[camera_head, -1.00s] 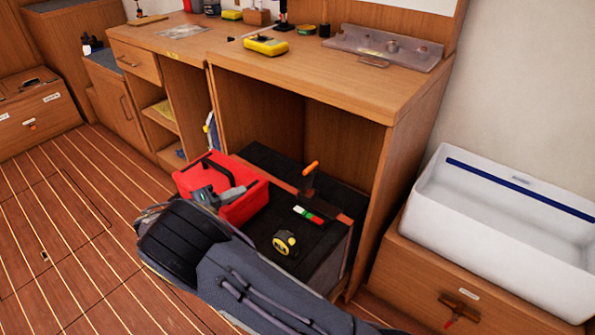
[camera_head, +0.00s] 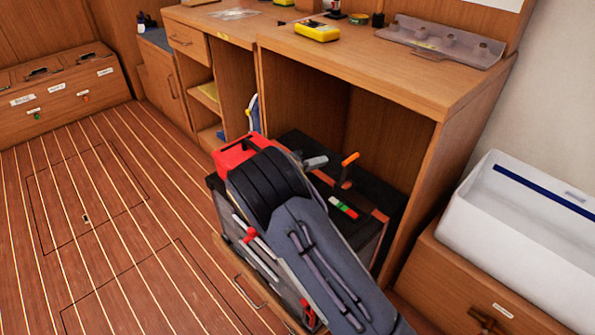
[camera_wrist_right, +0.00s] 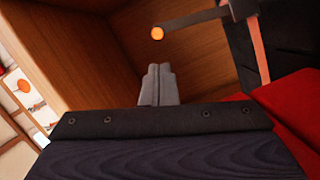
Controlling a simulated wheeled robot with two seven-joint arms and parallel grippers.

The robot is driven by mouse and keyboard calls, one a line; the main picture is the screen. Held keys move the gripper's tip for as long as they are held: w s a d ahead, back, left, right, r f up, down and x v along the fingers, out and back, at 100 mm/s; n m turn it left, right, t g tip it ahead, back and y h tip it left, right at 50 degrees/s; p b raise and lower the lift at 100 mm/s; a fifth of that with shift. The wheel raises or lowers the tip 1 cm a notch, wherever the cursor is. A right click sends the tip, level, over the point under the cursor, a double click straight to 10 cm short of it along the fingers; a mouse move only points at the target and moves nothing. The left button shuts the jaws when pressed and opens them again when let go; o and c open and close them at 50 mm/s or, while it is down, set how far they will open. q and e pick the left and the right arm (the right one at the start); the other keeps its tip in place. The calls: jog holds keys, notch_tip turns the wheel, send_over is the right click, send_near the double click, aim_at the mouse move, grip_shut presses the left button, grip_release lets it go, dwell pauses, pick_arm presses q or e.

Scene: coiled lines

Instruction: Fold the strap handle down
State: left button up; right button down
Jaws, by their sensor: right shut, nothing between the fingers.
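A red open bin (camera_head: 240,150) stands on the dark top of a low black chest (camera_head: 300,143), largely covered by my right arm. A strap handle cannot be clearly made out now; my arm hides most of the bin. My right gripper (camera_head: 316,162) is shut and empty, just past the bin's right side above the chest top. In the right wrist view its grey fingers (camera_wrist_right: 158,86) are pressed together, with part of the red bin (camera_wrist_right: 300,110) at the right. My left gripper is not in view.
The wooden counter (camera_head: 360,70) overhangs the open bay behind. A white basin (camera_head: 520,225) stands right. The floor at left is clear.

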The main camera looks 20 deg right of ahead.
aim_at(348, 166)
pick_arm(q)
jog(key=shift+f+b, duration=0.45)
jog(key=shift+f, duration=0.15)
pick_arm(e)
jog(key=w+d, duration=0.1)
jog(key=d, duration=0.5)
jog(key=shift+d+f, duration=0.25)
jog(key=shift+d, duration=0.1)
